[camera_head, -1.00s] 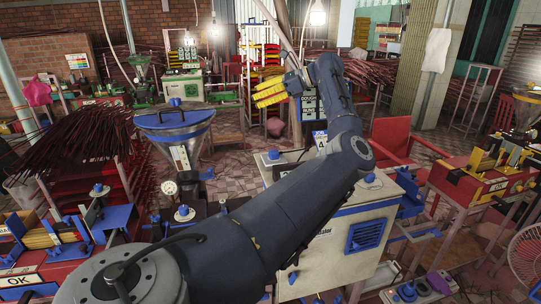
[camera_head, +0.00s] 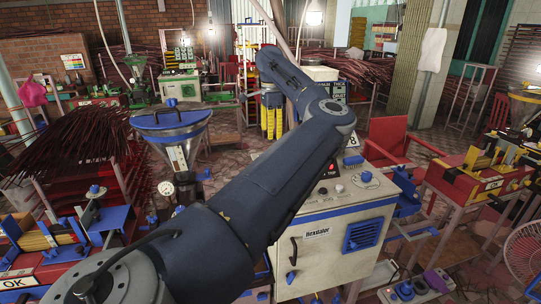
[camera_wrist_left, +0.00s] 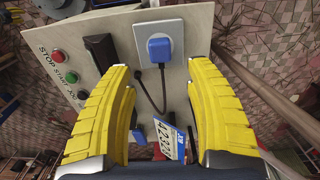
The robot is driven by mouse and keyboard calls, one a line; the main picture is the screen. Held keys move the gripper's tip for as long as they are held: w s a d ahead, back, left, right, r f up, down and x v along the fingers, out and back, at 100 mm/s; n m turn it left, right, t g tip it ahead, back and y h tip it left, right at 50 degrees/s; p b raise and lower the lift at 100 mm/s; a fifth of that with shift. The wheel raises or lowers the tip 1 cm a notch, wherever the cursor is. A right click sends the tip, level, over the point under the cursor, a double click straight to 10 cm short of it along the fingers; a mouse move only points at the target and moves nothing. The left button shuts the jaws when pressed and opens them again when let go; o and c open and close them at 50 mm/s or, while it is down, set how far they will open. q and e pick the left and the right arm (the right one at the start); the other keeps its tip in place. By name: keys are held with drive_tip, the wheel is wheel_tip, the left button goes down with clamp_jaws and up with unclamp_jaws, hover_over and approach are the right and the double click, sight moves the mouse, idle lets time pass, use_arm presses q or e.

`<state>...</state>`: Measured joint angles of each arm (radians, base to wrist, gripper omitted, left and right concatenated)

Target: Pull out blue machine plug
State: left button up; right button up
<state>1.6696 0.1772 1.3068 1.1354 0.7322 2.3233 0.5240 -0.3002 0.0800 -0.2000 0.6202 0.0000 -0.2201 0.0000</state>
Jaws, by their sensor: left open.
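The blue plug (camera_wrist_left: 160,49) sits in a white socket plate (camera_wrist_left: 172,30) on a pale machine panel in the left wrist view. A black cable (camera_wrist_left: 150,90) runs from it. My left gripper (camera_wrist_left: 160,68) has its two yellow fingers spread wide, one on each side of the plug's line, and nothing is between them. The plug appears beyond the fingertips, apart from them. In the head view, my left gripper (camera_head: 271,128) points down behind the cream and blue machine (camera_head: 325,250). I cannot make out the plug there. My right gripper is not in view.
The panel carries a black box (camera_wrist_left: 100,50) and red (camera_wrist_left: 57,55) and green (camera_wrist_left: 71,77) buttons. A printed label (camera_wrist_left: 170,140) lies near the right finger. A blue funnel (camera_head: 175,130) stands left of the machine; a red chair (camera_head: 390,140) stands right.

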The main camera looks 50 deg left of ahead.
use_arm(q)
drive_tip(key=shift+f, duration=0.15)
drive_tip(key=shift+f, duration=4.3)
clamp_jaws()
drive_tip(key=shift+r, duration=2.85)
drive_tip(key=shift+r, duration=0.15)
